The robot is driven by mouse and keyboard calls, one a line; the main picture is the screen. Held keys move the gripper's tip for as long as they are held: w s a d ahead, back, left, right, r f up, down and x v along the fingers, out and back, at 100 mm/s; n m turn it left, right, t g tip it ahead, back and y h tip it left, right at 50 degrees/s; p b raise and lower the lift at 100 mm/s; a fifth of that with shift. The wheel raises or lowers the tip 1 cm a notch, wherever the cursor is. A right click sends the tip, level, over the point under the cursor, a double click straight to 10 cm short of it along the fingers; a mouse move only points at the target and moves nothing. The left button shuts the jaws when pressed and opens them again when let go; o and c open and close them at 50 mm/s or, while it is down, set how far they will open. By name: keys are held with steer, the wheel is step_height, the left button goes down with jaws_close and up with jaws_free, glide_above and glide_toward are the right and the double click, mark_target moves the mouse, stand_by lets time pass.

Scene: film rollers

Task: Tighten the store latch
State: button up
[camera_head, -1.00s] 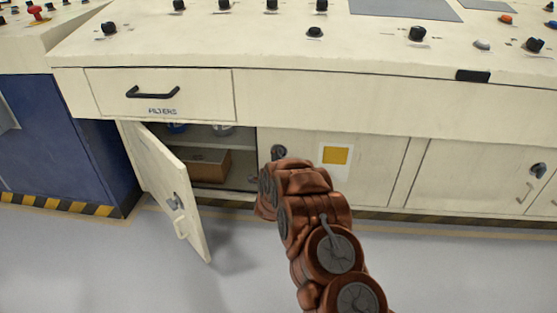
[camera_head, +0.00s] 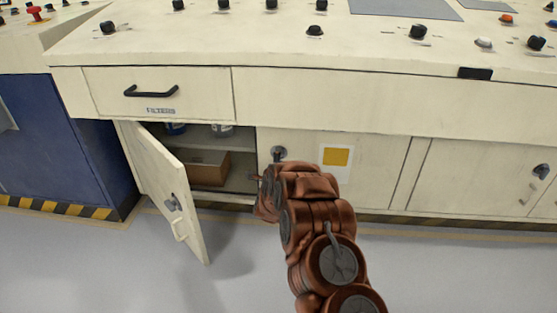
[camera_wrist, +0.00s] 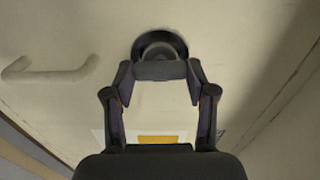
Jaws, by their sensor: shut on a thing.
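The latch (camera_head: 278,153) is a dark round knob on the cream cabinet door (camera_head: 300,145) that bears a yellow label. In the wrist view the latch (camera_wrist: 160,46) sits at the top centre, with its front between my fingertips. My gripper (camera_wrist: 160,72) is shut on it. In the head view my gripper's fingers are mostly hidden by my copper-coloured arm. How far the latch is turned cannot be told.
The cabinet door (camera_head: 160,190) to the left hangs open, showing a cardboard box (camera_head: 207,168) on a shelf. A pale handle (camera_wrist: 50,70) is beside the latch in the wrist view. A FILTERS drawer (camera_head: 160,93) is shut above. The floor is clear.

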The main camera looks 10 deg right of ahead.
steer(key=o, duration=1.2)
steer(key=shift+c, duration=0.2)
steer(key=shift+s, duration=0.1)
steer(key=v, duration=1.2)
